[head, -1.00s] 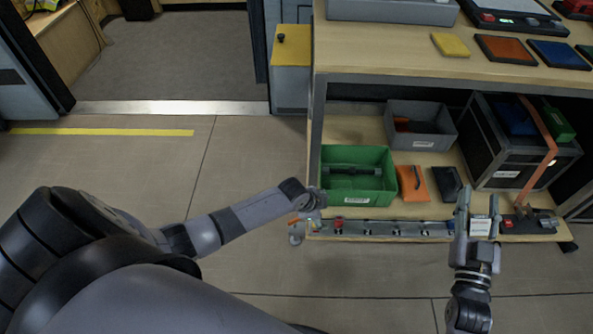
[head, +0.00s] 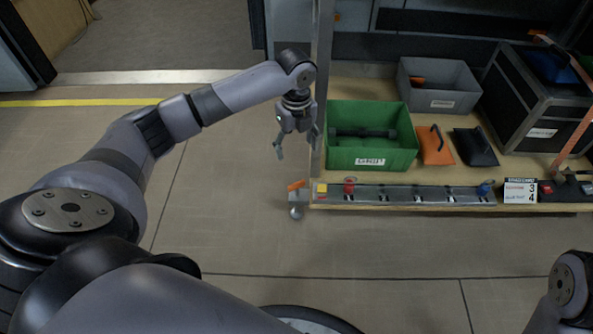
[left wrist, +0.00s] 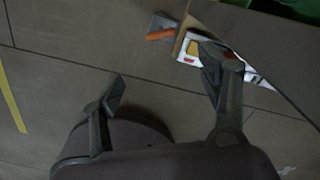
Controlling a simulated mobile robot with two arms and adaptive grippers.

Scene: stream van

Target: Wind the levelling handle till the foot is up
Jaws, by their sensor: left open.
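The orange levelling handle (head: 296,185) sticks out at the left front corner of the bench's lower shelf. Below it a small grey, rounded foot (head: 296,212) shows; I cannot tell whether it touches the floor. In the left wrist view the orange handle (left wrist: 161,36) lies beyond the fingertips, beside the shelf corner. My left gripper (head: 297,148) is open and empty, pointing down, above and behind the handle in the head view, apart from it. It also shows in the left wrist view (left wrist: 165,78) with fingers spread. My right gripper is out of view.
A metal rail (head: 415,195) with red and blue knobs runs along the shelf's front edge. A green crate (head: 372,160), a grey bin (head: 440,98) and a black case (head: 535,100) stand on the shelf. A bench post (head: 322,90) rises beside my left gripper. The floor to the left is clear.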

